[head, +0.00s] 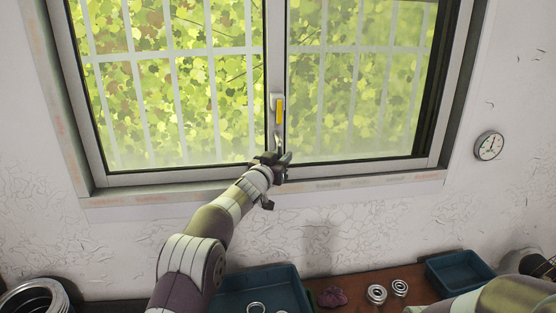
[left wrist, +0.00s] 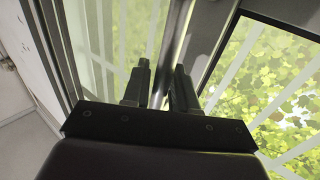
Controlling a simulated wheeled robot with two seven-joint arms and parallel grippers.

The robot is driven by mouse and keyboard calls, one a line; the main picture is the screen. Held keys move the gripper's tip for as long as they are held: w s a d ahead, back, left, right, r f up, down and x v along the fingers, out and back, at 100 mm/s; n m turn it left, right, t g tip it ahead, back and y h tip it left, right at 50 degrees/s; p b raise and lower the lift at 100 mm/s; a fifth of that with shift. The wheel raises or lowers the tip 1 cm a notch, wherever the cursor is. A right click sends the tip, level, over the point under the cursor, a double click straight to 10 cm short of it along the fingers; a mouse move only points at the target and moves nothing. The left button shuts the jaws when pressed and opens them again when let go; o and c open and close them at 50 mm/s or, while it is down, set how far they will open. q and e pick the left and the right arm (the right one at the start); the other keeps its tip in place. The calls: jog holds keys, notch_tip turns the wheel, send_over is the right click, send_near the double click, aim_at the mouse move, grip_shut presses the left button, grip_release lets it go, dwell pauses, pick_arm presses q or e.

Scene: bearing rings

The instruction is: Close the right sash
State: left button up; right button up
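The sliding window has a left sash (head: 170,90) and a right sash (head: 350,90), with pale bars and green leaves behind the glass. A yellow-fronted handle (head: 279,110) sits on the upright between the panes. My left gripper (head: 282,152) is just below this handle, at the foot of the upright. In the left wrist view, my left gripper (left wrist: 161,85) has its fingers apart, with a shiny upright bar (left wrist: 172,48) showing between and beyond them. I cannot tell whether they touch it. My right gripper is not in view; part of my right arm shows at lower right.
A dark strip (head: 432,80) runs along the window's right side. A round gauge (head: 488,146) hangs on the wall at right. Below are blue trays (head: 461,271), bearing rings (head: 376,294) and a crumpled purple cloth (head: 333,297) on a brown bench.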

pick_arm(q)
jog(key=shift+o, duration=0.2)
jog(key=shift+s+d+r, duration=0.1)
jog(key=shift+s+r, duration=0.05)
jog(key=shift+s, duration=0.1)
jog(key=shift+s+b, duration=0.1)
jog(key=shift+b, duration=0.25)
jog(key=b+v, duration=0.7)
jog(key=v, duration=0.5)
jog(key=shift+s, duration=0.25)
